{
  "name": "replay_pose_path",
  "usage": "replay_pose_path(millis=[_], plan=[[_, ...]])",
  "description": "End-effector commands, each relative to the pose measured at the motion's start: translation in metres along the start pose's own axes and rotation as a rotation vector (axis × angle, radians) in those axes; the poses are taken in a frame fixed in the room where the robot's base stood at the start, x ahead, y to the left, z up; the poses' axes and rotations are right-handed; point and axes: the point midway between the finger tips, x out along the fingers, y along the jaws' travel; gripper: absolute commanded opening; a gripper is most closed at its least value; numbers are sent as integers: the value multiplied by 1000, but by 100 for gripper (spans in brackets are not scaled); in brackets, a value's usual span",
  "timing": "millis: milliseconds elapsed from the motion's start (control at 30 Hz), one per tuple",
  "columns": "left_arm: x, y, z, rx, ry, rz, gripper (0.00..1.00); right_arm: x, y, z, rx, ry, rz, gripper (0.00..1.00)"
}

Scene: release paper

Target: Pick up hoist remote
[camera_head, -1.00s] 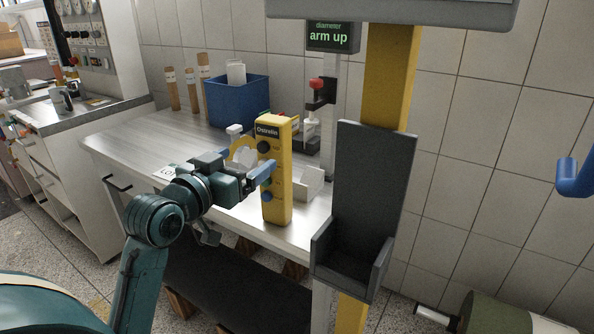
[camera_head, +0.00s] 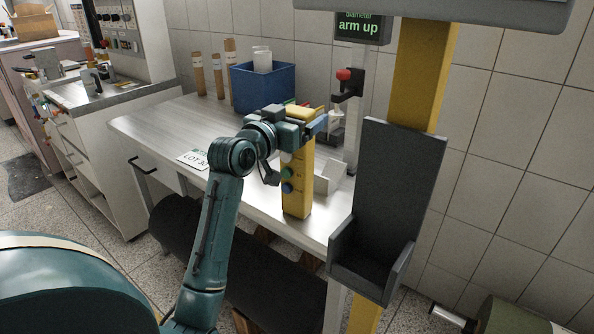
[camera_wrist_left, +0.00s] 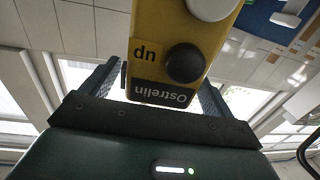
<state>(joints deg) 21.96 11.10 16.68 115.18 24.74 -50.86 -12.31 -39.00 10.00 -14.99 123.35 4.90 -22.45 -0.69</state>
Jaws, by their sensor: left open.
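The hoist remote is a yellow upright box (camera_head: 298,196) with blue and green buttons, at the front right of the steel bench. My left gripper (camera_head: 314,125) is at its upper end and hides the top part and label. In the left wrist view the remote (camera_wrist_left: 152,28) shows a black button, an "up" mark and the label "Ostrelin", upside down. It lies between the two fingers of my open gripper (camera_wrist_left: 160,78). I cannot tell whether either finger touches it. My right gripper is not in view.
A dark grey open-topped holder (camera_head: 398,190) on a yellow post stands right of the remote. A blue bin (camera_head: 262,90) and brown tubes (camera_head: 216,72) stand at the bench's back. A lot card (camera_head: 194,159) lies on the bench (camera_head: 160,125), whose left half is mostly clear.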

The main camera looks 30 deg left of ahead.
Motion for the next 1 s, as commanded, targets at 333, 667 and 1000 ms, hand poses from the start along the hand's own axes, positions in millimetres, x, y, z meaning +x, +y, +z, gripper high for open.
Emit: replay_pose_path(millis=[333,667,1000], plan=[[21,0,1,1,-1,0,87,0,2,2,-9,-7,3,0],[20,0,1,1,-1,0,67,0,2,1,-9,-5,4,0],[20,0,1,1,-1,0,39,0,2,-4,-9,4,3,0]])
